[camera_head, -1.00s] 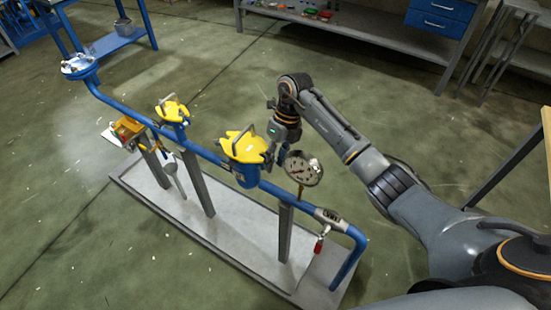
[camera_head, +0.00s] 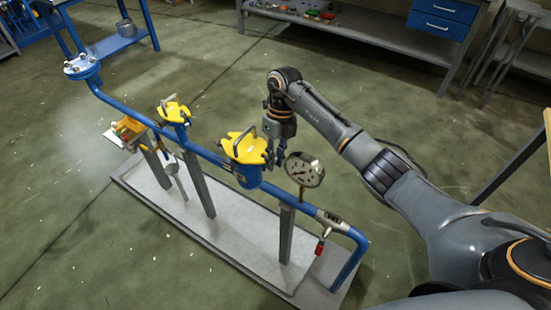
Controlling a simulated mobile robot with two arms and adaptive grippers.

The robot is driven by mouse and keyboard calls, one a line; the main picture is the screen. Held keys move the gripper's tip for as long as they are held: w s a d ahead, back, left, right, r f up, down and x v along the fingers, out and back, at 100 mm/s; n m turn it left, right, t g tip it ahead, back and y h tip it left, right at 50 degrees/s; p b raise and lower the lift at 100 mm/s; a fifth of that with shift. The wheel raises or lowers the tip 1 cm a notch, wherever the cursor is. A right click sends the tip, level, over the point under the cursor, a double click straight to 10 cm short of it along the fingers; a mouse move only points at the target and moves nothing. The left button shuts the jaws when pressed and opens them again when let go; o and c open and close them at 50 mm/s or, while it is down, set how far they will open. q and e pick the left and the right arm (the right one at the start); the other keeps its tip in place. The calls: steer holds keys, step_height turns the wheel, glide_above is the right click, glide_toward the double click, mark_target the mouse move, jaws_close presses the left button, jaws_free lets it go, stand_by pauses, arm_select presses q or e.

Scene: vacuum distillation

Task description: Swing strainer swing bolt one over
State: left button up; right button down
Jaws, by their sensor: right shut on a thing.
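The nearer strainer (camera_head: 247,173) is a blue body with a yellow lid (camera_head: 243,148) and a handle on top, set on the blue pipe line. A second strainer with a yellow lid (camera_head: 174,110) sits farther along the pipe. My right gripper (camera_head: 275,160) is at the right side of the nearer strainer, by the lid's edge, pointing down. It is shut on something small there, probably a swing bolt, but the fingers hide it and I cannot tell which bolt. My left gripper is not in view.
A red-handled valve (camera_head: 322,242) hangs near the pipe's right end. A yellow box (camera_head: 128,128) is at the left. The grey base tray (camera_head: 240,246) lies below. Open floor surrounds it.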

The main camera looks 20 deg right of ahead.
steer(key=c, duration=1.5)
jaws_free()
steer(key=shift+o, duration=0.2)
steer(key=v, duration=1.2)
